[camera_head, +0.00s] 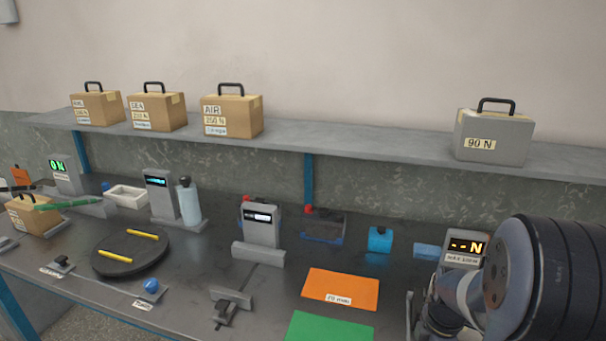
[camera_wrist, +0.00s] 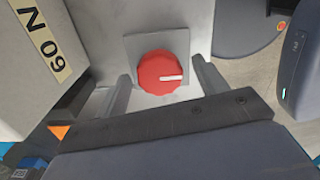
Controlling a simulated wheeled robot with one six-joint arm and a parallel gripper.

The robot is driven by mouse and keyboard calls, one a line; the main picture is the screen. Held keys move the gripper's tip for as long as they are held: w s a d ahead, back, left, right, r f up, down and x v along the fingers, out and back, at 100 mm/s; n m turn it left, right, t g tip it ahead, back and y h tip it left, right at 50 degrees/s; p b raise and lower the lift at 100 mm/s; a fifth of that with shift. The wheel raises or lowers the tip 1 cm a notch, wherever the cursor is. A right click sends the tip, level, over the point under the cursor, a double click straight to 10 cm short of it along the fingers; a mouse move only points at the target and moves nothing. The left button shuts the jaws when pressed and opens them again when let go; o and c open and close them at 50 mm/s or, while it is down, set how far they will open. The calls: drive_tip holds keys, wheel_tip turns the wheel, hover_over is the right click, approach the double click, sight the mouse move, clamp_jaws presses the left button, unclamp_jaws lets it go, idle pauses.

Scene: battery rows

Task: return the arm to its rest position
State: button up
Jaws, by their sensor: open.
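My arm (camera_head: 535,280) fills the lower right of the head view, in front of the bench's right end. My gripper's fingertips cannot be made out there. In the wrist view my gripper (camera_wrist: 160,82) is open, its two grey fingers pointing away from the camera. A round red knob (camera_wrist: 158,74) with a white mark, on a grey square plate, appears between the fingers. I cannot tell whether the fingers touch it. No object is held between them.
A pale case (camera_wrist: 25,70) with a label is close on the wrist view's left. A display unit (camera_head: 463,245) stands beside my arm. The shelf (camera_head: 350,150) holds several boxes and a grey case (camera_head: 493,138). Orange (camera_head: 340,287) and green (camera_head: 328,328) mats lie left of my arm.

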drive_tip(key=m, duration=0.6)
drive_tip(key=shift+r, duration=0.2)
drive_tip(key=m, duration=0.6)
drive_tip(key=shift+b, duration=0.4)
drive_tip(key=m, duration=0.6)
drive_tip(key=shift+b, duration=0.35)
drive_tip(key=m, duration=0.5)
drive_tip(key=shift+m+b, duration=0.3)
drive_tip(key=shift+b, duration=0.1)
drive_tip(key=shift+a+r, duration=0.1)
